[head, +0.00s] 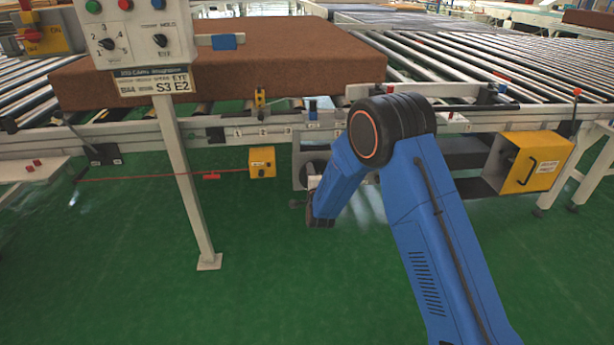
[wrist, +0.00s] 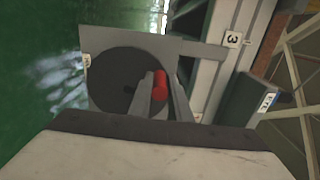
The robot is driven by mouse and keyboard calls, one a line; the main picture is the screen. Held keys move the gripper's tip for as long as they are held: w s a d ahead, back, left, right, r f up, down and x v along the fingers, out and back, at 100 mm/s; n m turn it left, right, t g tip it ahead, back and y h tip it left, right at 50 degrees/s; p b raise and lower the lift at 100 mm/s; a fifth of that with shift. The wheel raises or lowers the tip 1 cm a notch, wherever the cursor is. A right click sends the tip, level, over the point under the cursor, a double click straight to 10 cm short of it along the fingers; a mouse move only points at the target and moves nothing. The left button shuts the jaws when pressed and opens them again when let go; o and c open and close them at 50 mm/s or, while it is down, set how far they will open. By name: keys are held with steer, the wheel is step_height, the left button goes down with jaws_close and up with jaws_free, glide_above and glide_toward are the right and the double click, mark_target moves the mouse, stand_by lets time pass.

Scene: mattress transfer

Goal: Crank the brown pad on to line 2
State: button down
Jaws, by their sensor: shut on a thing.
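The brown pad (head: 300,72) lies flat on the roller conveyor in the head view, its right end just behind my arm's elbow. Number marks 1, 2 and 3 show on the rail; mark 2 (head: 262,131) sits below a small yellow pointer (head: 259,98). In the wrist view my gripper (wrist: 160,76) is shut on the red crank handle (wrist: 159,90), a finger on either side. The handle stands on a dark round crank wheel (wrist: 115,80) in front of a grey plate. In the head view my arm hides most of the crank and my gripper.
A control panel (head: 125,35) on a white post stands in front at the left. A yellow box (head: 262,161) hangs below the rail, with a red cord running left. A larger yellow box (head: 535,163) is at the right. Green floor is open in front.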

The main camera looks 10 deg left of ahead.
mark_target(325, 165)
steer(key=d+m, duration=0.1)
steer(key=m, duration=0.1)
steer(key=d+m, duration=0.1)
steer(key=w+d+r+m, duration=0.1)
steer(key=m, duration=0.1)
steer(key=shift+m, duration=0.3)
steer(key=m, duration=0.1)
steer(key=d+m, duration=0.2)
steer(key=m, duration=0.1)
steer(key=shift+w+d+f, duration=0.15)
steer(key=shift+w+f, duration=0.05)
steer(key=shift+w, duration=0.05)
steer(key=shift+w+d+f+m, duration=0.15)
steer(key=shift+d+m, duration=0.15)
steer(key=shift+m, duration=0.35)
steer(key=shift+d+f+m, duration=0.1)
steer(key=shift+d+m, duration=0.15)
steer(key=shift+m, duration=0.4)
steer(key=c, duration=1.6)
jaws_free()
steer(key=shift+c, duration=0.2)
steer(key=v, duration=1.7)
